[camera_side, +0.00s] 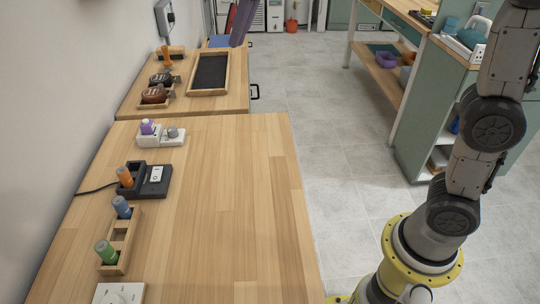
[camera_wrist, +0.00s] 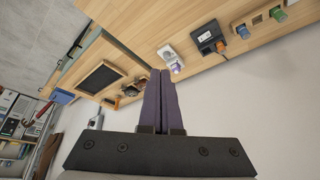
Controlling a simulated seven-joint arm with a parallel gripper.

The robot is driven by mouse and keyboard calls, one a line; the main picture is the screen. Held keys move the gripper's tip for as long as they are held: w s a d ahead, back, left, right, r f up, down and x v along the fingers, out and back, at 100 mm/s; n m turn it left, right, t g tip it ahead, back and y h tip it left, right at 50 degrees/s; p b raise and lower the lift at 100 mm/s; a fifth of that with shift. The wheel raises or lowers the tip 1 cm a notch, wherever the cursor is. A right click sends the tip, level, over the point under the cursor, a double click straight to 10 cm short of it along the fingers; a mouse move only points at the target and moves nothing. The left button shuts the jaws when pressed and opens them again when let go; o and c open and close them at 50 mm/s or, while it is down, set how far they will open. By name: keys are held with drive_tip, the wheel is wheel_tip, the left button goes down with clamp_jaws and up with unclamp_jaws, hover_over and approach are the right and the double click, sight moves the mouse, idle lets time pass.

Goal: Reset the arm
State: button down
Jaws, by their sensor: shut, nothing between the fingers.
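My gripper (camera_wrist: 160,75) shows in the wrist view, its two dark purple fingers pressed together and empty. They stand over the scene, with the wooden table beyond their tips. In the side view my arm rises along the right side, over the grey tiled floor. The purple shape at the top of the side view (camera_side: 241,22) looks like my gripper's fingers, held high past the far table; what it touches there, if anything, I cannot tell.
The near wooden table (camera_side: 220,220) has a clear middle and right. Along its left stand a wooden rack (camera_side: 118,240) with blue and green items, a black device (camera_side: 150,180) with an orange item, and a white holder (camera_side: 160,137). A framed black tray (camera_side: 211,73) lies on the far table.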

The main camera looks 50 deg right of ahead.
drive_tip(key=s+d+f+m+t, duration=0.1)
drive_tip(key=s+d, duration=0.3)
drive_tip(key=s, duration=0.4)
drive_tip(key=s+d+f, duration=0.1)
drive_tip(key=s+d, duration=0.3)
drive_tip(key=s, duration=0.4)
drive_tip(key=s+d+f, duration=0.1)
drive_tip(key=s+f, duration=0.9)
drive_tip(key=f, duration=0.2)
drive_tip(key=shift+f+n+h, duration=0.4)
drive_tip(key=shift+d, duration=0.1)
